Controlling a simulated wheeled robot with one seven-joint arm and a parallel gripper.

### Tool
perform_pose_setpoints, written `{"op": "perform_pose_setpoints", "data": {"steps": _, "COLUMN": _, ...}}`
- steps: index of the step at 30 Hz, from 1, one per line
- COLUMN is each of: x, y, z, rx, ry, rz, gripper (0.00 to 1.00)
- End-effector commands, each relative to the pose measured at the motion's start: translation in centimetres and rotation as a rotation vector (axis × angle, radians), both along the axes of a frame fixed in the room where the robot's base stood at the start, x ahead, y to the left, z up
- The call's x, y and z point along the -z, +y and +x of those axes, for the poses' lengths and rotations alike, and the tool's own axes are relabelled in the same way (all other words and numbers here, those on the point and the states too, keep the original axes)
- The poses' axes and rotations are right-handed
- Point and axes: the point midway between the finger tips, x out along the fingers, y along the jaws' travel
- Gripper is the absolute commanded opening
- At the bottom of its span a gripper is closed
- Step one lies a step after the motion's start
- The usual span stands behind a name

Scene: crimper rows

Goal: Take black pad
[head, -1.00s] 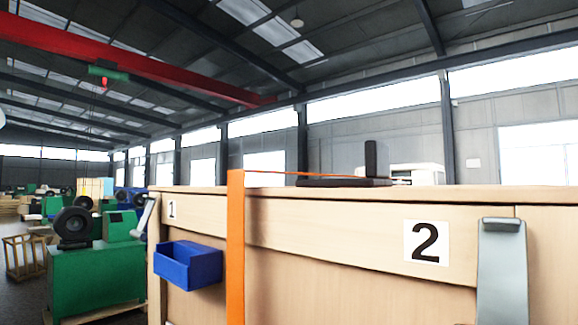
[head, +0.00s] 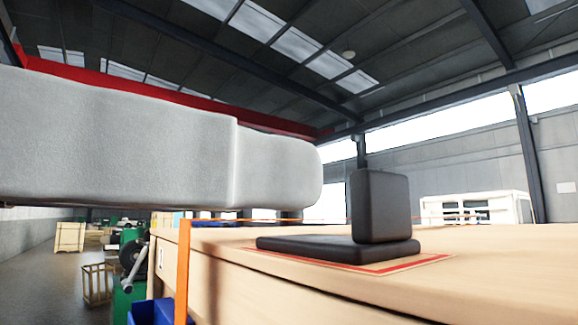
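A black pad (head: 300,248) lies flat on the wooden top of the crate-like bench (head: 262,282), inside a red-outlined rectangle (head: 402,266). A second black pad (head: 381,205) stands upright on the right part of the flat one. The task does not tell me which of the two is meant. My pale grey arm crosses the left half of the head view, above and left of the pads and apart from them in the picture. My gripper is not visible.
A blue bin (head: 150,311) hangs at the lower left. A white machine (head: 478,207) stands behind the bench. A wooden crate (head: 70,237) stands on the floor far left.

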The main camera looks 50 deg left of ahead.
Motion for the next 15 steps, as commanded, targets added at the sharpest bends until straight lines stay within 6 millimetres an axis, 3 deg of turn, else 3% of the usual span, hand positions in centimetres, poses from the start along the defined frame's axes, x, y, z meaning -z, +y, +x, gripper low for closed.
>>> {"op": "perform_pose_setpoints", "data": {"steps": 15, "x": 0.0, "y": -0.5, "z": 5.5, "rx": 0.000, "ry": 0.000, "rz": 0.002, "gripper": 0.37}}
